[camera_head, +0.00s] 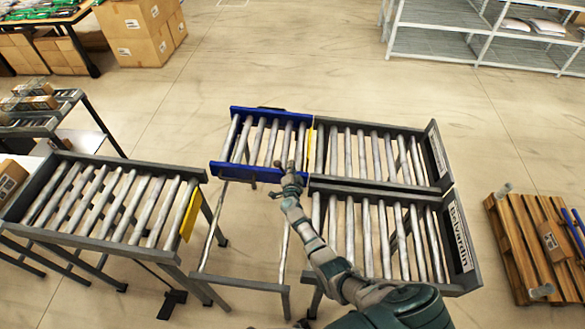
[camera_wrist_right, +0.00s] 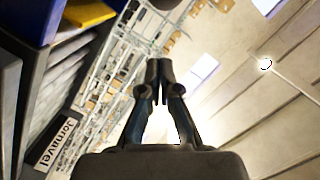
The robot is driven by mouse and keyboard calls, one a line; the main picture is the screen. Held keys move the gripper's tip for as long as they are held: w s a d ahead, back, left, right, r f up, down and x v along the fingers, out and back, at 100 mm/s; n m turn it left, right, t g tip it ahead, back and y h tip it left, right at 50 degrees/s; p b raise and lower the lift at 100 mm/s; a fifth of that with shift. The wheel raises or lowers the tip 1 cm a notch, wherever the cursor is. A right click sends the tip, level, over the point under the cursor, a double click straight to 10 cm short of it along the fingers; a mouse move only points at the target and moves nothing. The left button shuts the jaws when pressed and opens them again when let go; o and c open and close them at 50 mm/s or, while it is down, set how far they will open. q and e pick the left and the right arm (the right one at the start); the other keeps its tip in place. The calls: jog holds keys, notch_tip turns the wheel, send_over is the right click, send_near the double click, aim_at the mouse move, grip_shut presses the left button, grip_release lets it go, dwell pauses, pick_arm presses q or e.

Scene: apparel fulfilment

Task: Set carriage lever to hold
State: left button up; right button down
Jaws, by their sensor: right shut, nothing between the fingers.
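The carriage is a short roller section with a blue frame (camera_head: 247,174), standing against the far lane of the right-hand roller conveyor. A yellow plate (camera_head: 311,150) stands at the joint between them. My right gripper (camera_head: 289,166) is at the carriage's near blue rail, near its right end; I cannot tell whether it touches. Its fingertips (camera_wrist_right: 158,78) are together and empty in the wrist view, with part of a blue surface (camera_wrist_right: 35,18) at the upper left. I cannot make out the lever for certain. My left gripper is out of view.
A left roller conveyor (camera_head: 105,243) has a yellow plate (camera_head: 190,215) at its end; open rails lie between it and the right conveyor (camera_head: 462,286). A black pedal-like part (camera_head: 172,304) is on the floor. A wooden pallet (camera_head: 512,250) stands at the right.

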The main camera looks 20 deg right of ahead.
jog(key=s+a+f+n+g+y, duration=0.1)
jog(key=s+a+n+g+y, duration=0.3)
jog(key=s+a+n+y, duration=1.25)
jog(key=s+d+r+n+g+h, duration=0.15)
jog(key=s+g+h, duration=0.25)
jog(key=s, duration=1)
jog(key=s+d+g+h, duration=0.2)
jog(key=s+g+h, duration=0.25)
jog(key=s, duration=1.05)
jog(key=s+f+b, duration=0.2)
jog(key=f, duration=1.5)
jog(key=s+f+b, duration=0.2)
jog(key=f+b, duration=0.1)
jog(key=f, duration=1.4)
jog(key=s+d+f+g+b, duration=0.1)
jog(key=s+f, duration=0.7)
jog(key=f, duration=0.1)
jog(key=s+d+f+g+b, duration=0.1)
jog(key=s+d+f+b, duration=0.1)
jog(key=s+f, duration=0.6)
jog(key=shift+d+f+h+b, duration=0.25)
jog(key=shift+f+h+b, duration=0.05)
jog(key=shift+f+h, duration=0.1)
